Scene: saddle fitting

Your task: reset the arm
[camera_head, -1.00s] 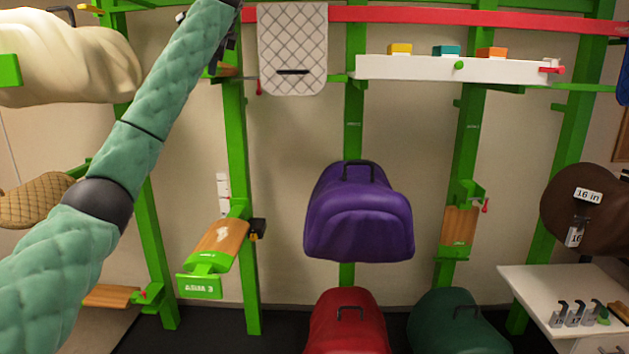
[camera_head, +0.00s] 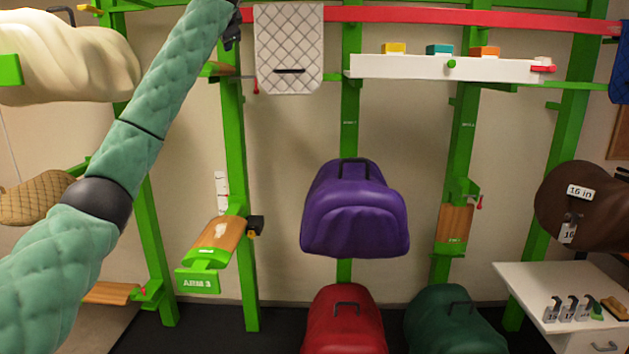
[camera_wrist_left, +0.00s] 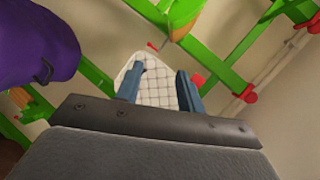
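The arm labelled ARM 3 (camera_head: 217,241) sticks out from a green post at centre left, with a wooden top and a green end plate. Another wooden arm (camera_head: 455,225) hangs folded down on a post at the right. My left arm comes in from the left and reaches up to the top edge, where only part of my left gripper (camera_head: 233,32) shows. In the left wrist view my left gripper (camera_wrist_left: 158,85) has its two blue fingers apart, with the quilted white pad (camera_wrist_left: 157,84) seen beyond the gap. My right gripper is in neither view.
A purple saddle cover (camera_head: 355,210) is mounted at the centre, with red (camera_head: 345,325) and green (camera_head: 455,325) ones below. A white shelf (camera_head: 430,68) holds coloured blocks. A brown form (camera_head: 555,200) and white table (camera_head: 545,285) stand right. A cream saddle (camera_head: 70,65) hangs upper left.

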